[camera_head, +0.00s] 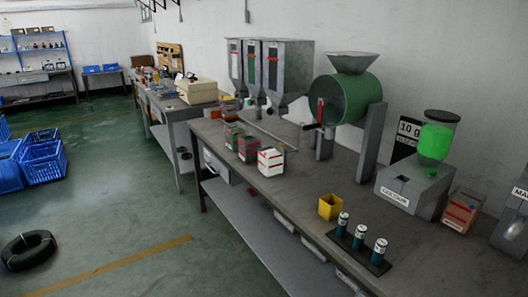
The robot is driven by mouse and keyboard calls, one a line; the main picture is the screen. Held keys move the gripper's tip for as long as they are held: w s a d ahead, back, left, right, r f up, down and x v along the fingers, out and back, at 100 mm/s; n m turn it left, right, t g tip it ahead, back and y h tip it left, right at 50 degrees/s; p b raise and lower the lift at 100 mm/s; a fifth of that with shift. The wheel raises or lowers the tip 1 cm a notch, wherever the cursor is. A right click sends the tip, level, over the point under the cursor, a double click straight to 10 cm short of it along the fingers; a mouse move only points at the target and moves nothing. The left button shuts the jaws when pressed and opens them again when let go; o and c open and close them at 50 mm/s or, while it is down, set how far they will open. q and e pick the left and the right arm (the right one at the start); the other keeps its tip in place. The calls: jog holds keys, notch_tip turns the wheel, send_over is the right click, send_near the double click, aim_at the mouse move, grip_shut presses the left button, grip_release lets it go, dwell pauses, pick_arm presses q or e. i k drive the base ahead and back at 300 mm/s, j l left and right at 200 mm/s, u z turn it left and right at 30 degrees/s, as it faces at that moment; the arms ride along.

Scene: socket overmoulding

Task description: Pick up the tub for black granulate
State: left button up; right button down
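Several small tubs stand in a row near the left edge of the workbench. The nearest is a white tub with red markings (271,161). Behind it is a dark grey tub with red on it (249,148), then a greenish tub with red on it (233,135). I cannot read their labels, so I cannot tell for certain which is for black granulate; the dark grey one is the darkest. Neither of my grippers is in view.
Grey hoppers (282,68) and a green drum mixer (348,98) stand at the bench's back. A yellow container (330,207), a rack of small blue bottles (359,242) and a colour dispenser (412,190) are nearer.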

aim_at(249, 141)
jog(key=z, duration=2.4)
jog(key=u, duration=2.4)
jog(key=i+j+z, duration=0.1)
jog(key=z, duration=0.7)
jog(key=i+j+z, duration=0.25)
jog(key=j+z, duration=0.5)
jog(key=j, duration=0.2)
jog(key=i, duration=0.05)
